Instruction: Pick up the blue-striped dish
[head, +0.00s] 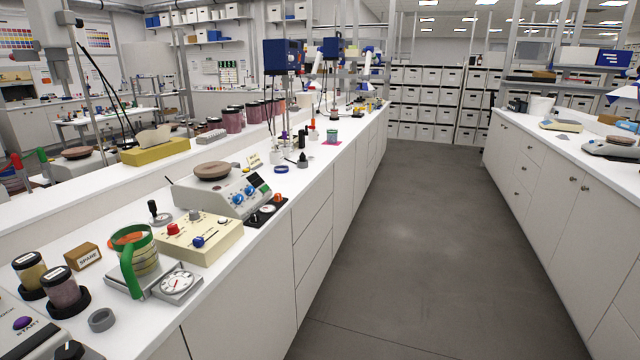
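I cannot make out a dish with clear blue stripes. A small, low blue ring-shaped item (281,170) sits on the left white bench, beyond the hotplate device; it is too small to tell whether it is a striped dish. Neither of my grippers shows in the head view.
The left bench (262,232) holds a hotplate device (225,190), a cream control box (200,237), a green-handled cup (138,262), a wooden SPARE block (83,257) and lidded jars (62,290). The grey floor aisle (400,240) is clear. Another bench (570,145) stands right.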

